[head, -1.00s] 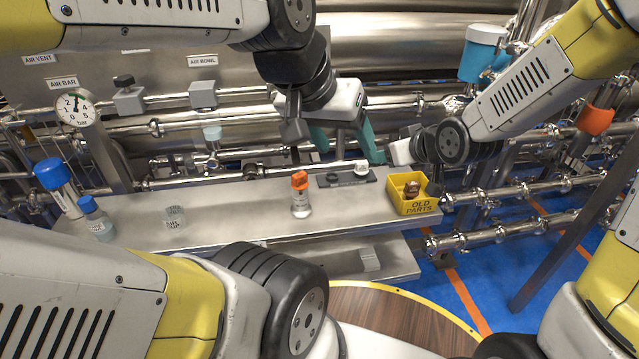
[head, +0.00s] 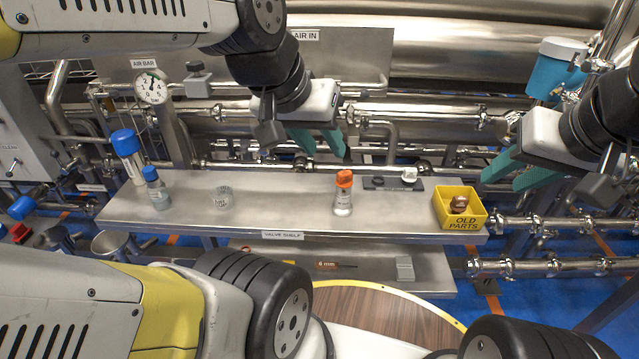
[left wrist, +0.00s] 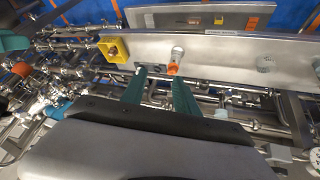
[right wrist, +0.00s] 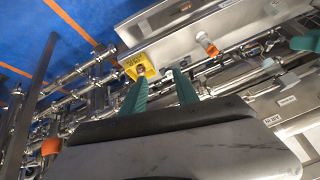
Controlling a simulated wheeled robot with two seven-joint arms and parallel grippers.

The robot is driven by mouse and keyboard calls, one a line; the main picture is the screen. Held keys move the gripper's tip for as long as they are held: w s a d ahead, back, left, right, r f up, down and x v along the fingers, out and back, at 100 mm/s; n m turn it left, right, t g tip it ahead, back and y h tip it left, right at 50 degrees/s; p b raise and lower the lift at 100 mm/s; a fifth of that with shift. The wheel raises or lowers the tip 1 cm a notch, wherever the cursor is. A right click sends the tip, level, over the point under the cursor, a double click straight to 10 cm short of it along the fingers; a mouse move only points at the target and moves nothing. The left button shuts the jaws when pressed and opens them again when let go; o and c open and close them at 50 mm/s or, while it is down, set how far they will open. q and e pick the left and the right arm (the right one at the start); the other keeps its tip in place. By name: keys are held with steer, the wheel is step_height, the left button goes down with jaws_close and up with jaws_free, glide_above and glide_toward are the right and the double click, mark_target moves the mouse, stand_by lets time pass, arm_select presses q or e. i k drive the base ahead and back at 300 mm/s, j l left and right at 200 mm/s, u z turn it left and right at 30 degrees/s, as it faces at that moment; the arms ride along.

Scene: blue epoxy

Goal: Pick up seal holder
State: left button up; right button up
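No part is clearly recognisable as the seal holder. A dark flat plate (head: 380,184) on the shelf's back edge carries a dark round part and a small white part (head: 409,174). A brown part (head: 459,204) lies inside the yellow OLD PARTS bin (head: 447,216); the bin also shows in the right wrist view (right wrist: 146,72). My left gripper (head: 322,155) is open and empty, above and behind the shelf, left of the plate. My right gripper (head: 500,184) is open and empty, right of the bin and above it in the picture.
An orange-capped bottle (head: 343,195) stands on the steel shelf (head: 280,212) left of the plate. Steel pipes run behind. A lower shelf (head: 375,275) holds small items.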

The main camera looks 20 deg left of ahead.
mark_target(342, 206)
steer(key=k+l+u, duration=0.1)
steer(key=u, duration=0.3)
steer(key=k+l+u, duration=0.15)
steer(key=u, duration=0.25)
steer(key=k+l+u, duration=0.15)
steer(key=u, duration=0.25)
steer(key=k+l+u, duration=0.15)
steer(key=u, duration=0.25)
steer(key=l, duration=0.35)
steer(key=i+l, duration=0.15)
steer(key=l, duration=0.15)
